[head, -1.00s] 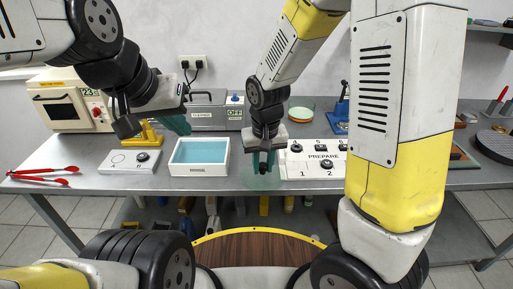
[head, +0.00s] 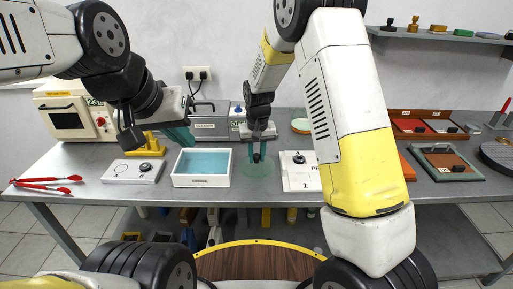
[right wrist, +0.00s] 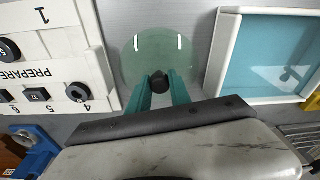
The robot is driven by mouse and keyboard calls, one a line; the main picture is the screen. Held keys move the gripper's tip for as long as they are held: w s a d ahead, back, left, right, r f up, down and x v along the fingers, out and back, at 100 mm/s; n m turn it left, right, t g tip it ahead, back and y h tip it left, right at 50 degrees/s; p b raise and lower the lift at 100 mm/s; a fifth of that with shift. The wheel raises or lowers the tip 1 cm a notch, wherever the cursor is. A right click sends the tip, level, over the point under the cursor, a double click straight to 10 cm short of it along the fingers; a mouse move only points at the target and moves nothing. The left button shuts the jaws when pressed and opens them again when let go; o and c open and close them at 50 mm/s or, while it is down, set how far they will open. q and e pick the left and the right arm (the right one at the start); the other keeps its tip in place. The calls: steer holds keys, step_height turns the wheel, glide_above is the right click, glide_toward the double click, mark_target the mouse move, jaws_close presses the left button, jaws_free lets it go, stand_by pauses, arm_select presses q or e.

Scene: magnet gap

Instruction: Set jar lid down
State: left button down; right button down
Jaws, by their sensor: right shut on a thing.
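The jar lid is a clear greenish disc (head: 257,171) with a small black knob. It also shows in the right wrist view (right wrist: 140,55), with its knob (right wrist: 159,82) between the teal fingertips. My right gripper (head: 257,154) points down and is shut on the knob. The lid is low over the grey table, between the white tray and the numbered board; I cannot tell whether it touches the table. My left gripper (head: 181,137) hangs behind the tray's left side, apart from the lid. I cannot tell its finger opening.
A white tray with a blue floor (head: 202,181) stands left of the lid. The white PREPARE board (right wrist: 52,50) is on the lid's other side. A button plate (head: 117,172), red tongs (head: 45,184) and a toaster oven (head: 62,112) are further left.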

mark_target(257, 165)
steer(key=shift+f, duration=0.5)
steer(key=shift+f, duration=0.15)
steer(key=c, duration=1.2)
jaws_free()
step_height(257, 165, up, 12)
steer(key=s, duration=0.1)
steer(key=s+d+r+m+t+y, duration=0.1)
steer(key=s+d+r+t+y, duration=0.1)
steer(key=s+d+r, duration=0.9)
steer(key=shift+s+d+r+m+t, duration=0.1)
steer(key=shift+s+d+r+t, duration=0.4)
steer(key=shift+s, duration=1.9)
steer(key=shift+s+d+r+m+t, duration=0.1)
steer(key=shift+s+d+r+t, duration=0.4)
steer(key=shift+s, duration=1.95)
steer(key=shift+s+d+r+m+t, duration=0.1)
steer(key=shift+s+d+r+t, duration=0.4)
steer(key=shift+s, duration=1.9)
